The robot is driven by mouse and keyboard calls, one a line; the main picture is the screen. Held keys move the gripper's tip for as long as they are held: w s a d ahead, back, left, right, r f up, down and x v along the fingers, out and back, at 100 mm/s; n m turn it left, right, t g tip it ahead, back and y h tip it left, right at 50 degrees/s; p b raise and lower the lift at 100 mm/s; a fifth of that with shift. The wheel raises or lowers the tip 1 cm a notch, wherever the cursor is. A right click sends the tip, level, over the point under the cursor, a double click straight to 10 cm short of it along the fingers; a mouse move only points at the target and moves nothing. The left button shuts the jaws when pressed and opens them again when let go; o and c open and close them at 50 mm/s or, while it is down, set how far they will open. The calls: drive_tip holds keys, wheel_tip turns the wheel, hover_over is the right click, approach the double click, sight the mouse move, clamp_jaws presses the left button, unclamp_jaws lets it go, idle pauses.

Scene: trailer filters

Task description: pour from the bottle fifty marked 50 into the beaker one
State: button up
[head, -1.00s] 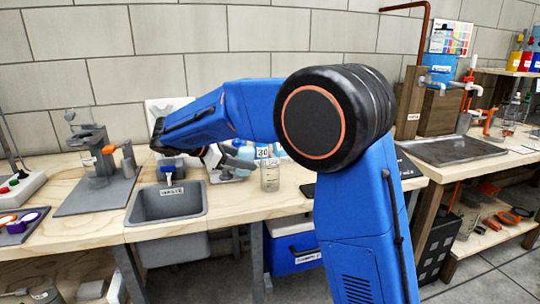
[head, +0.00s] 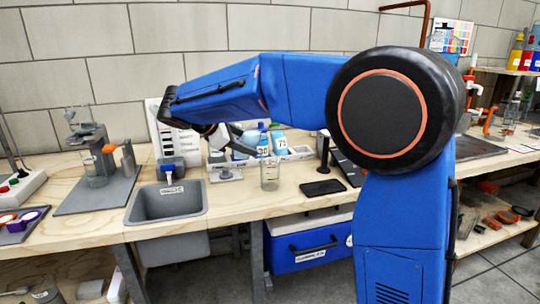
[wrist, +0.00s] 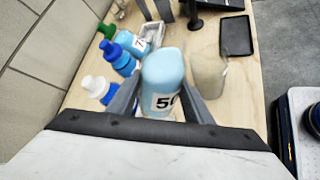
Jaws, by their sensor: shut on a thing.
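My gripper (wrist: 163,90) is shut on a light blue bottle (wrist: 162,72) whose label shows a 50, partly cut off by the gripper body in the wrist view. The bottle's lower part is hidden. A clear beaker (wrist: 208,78) stands just right of the held bottle in the wrist view. In the head view the beaker (head: 270,177) stands near the bench's front edge, below and right of the gripper. I cannot tell from these frames how far the bottle is tilted or whether the beaker holds liquid.
A bottle marked 75 (wrist: 131,42) and blue-capped bottles (wrist: 121,58) stand left of the held bottle. A black flat tray (wrist: 236,36) lies beyond the beaker. A grey sink (head: 167,201) is left of the beaker. A blue cooler (head: 305,243) sits below the bench.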

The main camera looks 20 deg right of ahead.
sight(247, 128)
drive_tip(key=shift+s+d+r+m+y, duration=0.1)
drive_tip(key=shift+r+m+y, duration=0.05)
drive_tip(key=shift+r, duration=0.8)
drive_tip(key=shift+s+d+r+m+y, duration=0.1)
drive_tip(key=shift+r+m+y, duration=0.05)
drive_tip(key=shift+r, duration=0.75)
drive_tip(key=shift+f+t, duration=0.3)
drive_tip(key=shift+f, duration=0.05)
drive_tip(key=shift+f, duration=0.55)
drive_tip(key=shift+f+m+y, duration=0.3)
drive_tip(key=shift+f+t, duration=0.3)
drive_tip(key=shift+f, duration=0.05)
drive_tip(key=shift+f+p, duration=0.25)
drive_tip(key=shift+p, duration=0.05)
drive_tip(key=shift+w+a+r+m+t+y+p, duration=0.15)
drive_tip(key=shift+r+m+t+y+p, duration=0.3)
drive_tip(key=shift+r+m+t+y, duration=0.1)
drive_tip(key=shift+w+a+f+m+t+y, duration=0.1)
drive_tip(key=shift+f+m+t+y, duration=0.1)
drive_tip(key=shift+m+t+y, duration=0.2)
